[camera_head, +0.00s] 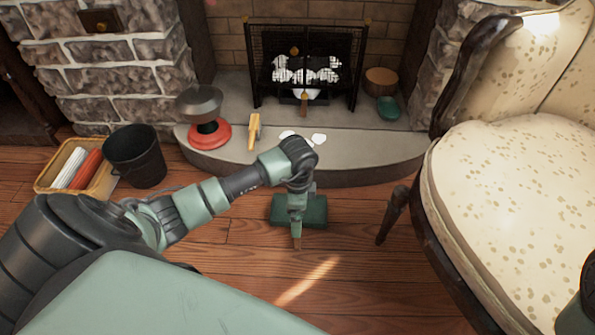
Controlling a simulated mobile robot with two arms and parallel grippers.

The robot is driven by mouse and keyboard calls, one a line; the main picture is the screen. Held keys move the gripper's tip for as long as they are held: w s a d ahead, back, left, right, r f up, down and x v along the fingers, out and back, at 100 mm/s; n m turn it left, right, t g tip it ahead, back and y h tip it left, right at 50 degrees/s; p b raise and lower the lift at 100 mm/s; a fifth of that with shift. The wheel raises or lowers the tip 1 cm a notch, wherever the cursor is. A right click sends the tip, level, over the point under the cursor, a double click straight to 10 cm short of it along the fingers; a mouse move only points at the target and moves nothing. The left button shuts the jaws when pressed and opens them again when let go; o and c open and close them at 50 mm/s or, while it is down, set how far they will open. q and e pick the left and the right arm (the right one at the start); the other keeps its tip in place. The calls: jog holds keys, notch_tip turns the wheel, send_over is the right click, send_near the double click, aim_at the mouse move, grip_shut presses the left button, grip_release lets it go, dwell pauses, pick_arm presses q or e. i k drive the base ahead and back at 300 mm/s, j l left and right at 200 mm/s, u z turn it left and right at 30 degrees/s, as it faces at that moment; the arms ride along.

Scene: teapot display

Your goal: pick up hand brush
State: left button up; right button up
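My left arm reaches in from the left and bends down at the wrist. Its gripper (297,241) points down in front of a dark green box-like object (316,212) on the wooden floor and hides part of it. The gripper is apart from the tan-handled object, lower and to its right. Its fingers are too small to read. My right gripper is out of view.
A black bucket (136,157) and a crate (101,183) stand at left. A red-based, dark-topped object (208,136) sits on the hearth (350,148). A fire screen (304,66) stands behind. A cream armchair (510,190) fills the right side. Floor in front is clear.

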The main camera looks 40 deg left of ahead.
aim_at(255, 124)
jog(key=u, duration=1.4)
